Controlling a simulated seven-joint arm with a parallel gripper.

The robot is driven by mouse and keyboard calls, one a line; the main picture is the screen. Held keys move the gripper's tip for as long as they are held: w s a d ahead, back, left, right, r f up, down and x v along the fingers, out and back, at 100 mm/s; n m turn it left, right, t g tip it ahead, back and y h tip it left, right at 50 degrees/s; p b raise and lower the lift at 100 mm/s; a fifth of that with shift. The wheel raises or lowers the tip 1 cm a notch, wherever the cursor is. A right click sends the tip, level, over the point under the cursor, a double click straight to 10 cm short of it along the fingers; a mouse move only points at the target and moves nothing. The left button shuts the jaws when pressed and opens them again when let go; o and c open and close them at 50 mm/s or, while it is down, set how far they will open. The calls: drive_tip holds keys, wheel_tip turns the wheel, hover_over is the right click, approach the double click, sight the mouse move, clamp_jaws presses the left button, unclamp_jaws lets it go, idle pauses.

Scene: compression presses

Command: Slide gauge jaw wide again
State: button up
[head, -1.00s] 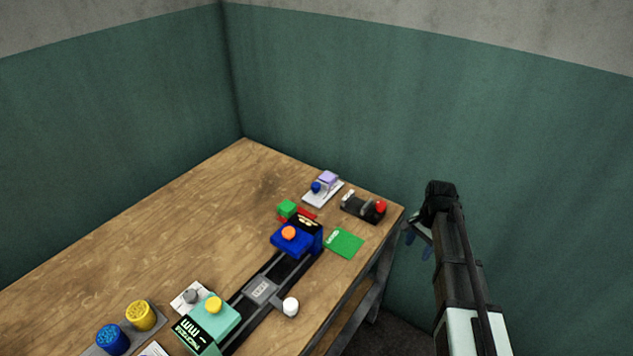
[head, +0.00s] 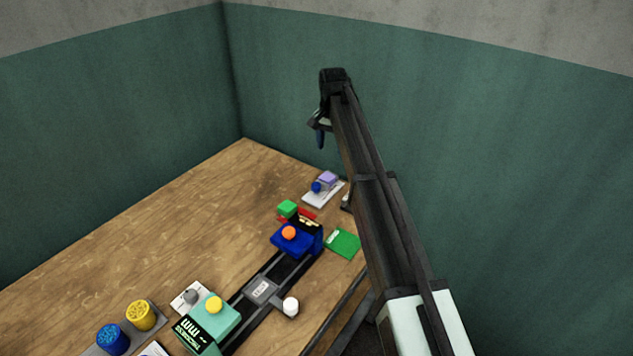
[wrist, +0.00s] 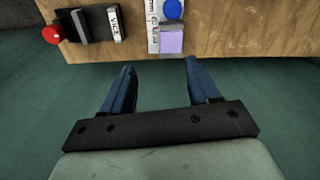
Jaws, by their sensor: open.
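The gauge lies along the front right of the table in the head view. Its dark rail (head: 285,270) runs between a teal block (head: 228,322) with a yellow knob (head: 214,305) and display, and a blue block (head: 291,244) with an orange knob (head: 289,233). A wide gap separates the blocks; which one is the sliding jaw I cannot tell. A white knob (head: 291,307) sits beside the rail. My gripper (head: 318,136) is high beyond the table's far right edge, apart from the gauge. In the wrist view its blue fingers (wrist: 159,76) are spread and empty.
A lilac block (head: 328,178) with a blue knob stands at the back right. The vice (wrist: 95,26) with a red knob (wrist: 51,35) shows in the wrist view. The table's left middle is clear.

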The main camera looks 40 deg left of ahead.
sight(316, 184)
drive_tip(key=s+a+n, duration=0.1)
drive_tip(key=s+a, duration=0.2)
drive_tip(key=shift+g, duration=0.3)
drive_tip(key=f, duration=1.3)
drive_tip(key=shift+s+f, duration=0.25)
drive_tip(key=shift+f, duration=0.15)
clamp_jaws()
